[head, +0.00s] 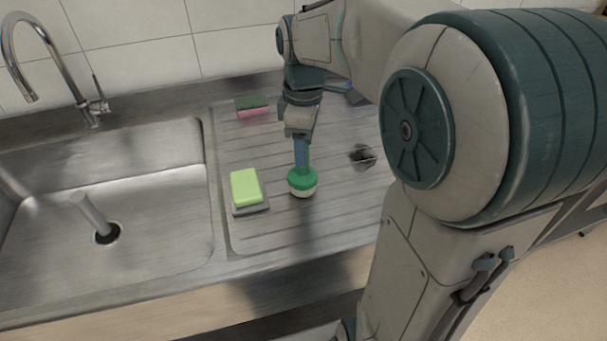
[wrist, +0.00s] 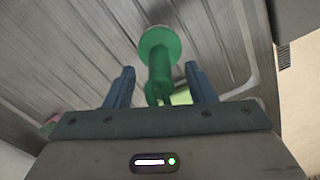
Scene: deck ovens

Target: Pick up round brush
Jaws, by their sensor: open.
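The round brush (head: 302,183) has a green top and a pale base, and stands on the ribbed drainboard (head: 340,210) right of the sink basin. In the wrist view the brush (wrist: 160,52) shows a round green head and a green handle that points toward my gripper. My gripper (head: 301,160) is directly above the brush, pointing down. In the wrist view my gripper (wrist: 154,87) is open, with one blue finger on each side of the green handle. A gap shows between the handle and each finger. In the head view the fingers hide most of the handle.
A light green sponge (head: 246,187) on a dark holder lies left of the brush. A green and pink sponge (head: 252,106) lies at the back. A dark wiry object (head: 362,155) is to the right. The sink basin (head: 120,190) and a faucet (head: 60,60) are at left.

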